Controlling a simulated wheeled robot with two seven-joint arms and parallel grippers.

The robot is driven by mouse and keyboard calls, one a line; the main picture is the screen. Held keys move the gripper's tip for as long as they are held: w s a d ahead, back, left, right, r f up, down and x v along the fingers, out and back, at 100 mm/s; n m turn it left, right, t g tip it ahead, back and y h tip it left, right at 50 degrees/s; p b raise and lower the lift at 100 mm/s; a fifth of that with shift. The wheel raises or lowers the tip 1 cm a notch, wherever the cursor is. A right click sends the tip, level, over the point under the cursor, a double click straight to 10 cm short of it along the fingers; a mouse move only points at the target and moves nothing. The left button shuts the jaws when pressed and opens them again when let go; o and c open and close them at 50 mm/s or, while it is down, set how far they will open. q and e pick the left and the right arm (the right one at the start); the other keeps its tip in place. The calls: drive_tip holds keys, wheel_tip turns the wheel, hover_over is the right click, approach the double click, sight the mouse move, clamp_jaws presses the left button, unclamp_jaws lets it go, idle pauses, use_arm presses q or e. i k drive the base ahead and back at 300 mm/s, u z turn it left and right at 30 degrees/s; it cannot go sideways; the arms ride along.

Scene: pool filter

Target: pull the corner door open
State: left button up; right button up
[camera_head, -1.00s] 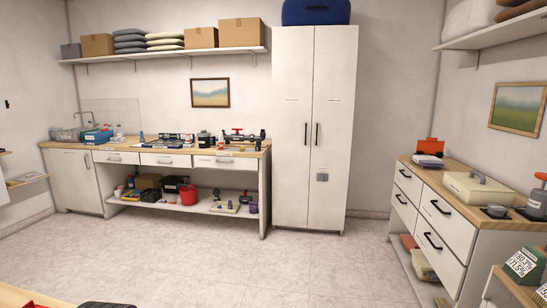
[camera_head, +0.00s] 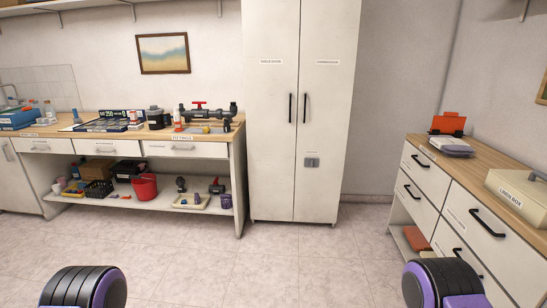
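A white low cabinet door (camera_head: 18,185) is at the far left under the sink end of the counter, in the room's corner. It is cut off by the picture's left edge and looks shut. A tall white cabinet stands in the middle with a left door (camera_head: 270,150) and a right door (camera_head: 325,150), both shut. Black and purple rounded parts of my arms show at the bottom left and bottom right; neither gripper is in view.
A wooden workbench (camera_head: 125,148) with drawers and an open lower shelf holding a red bucket (camera_head: 144,187) runs along the left. A white drawer unit with black handles (camera_head: 488,222) stands at the right. The tiled floor (camera_head: 270,260) between them is clear.

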sight(329, 29)
drive_tip(key=i, duration=3.7)
drive_tip(key=u, duration=0.2)
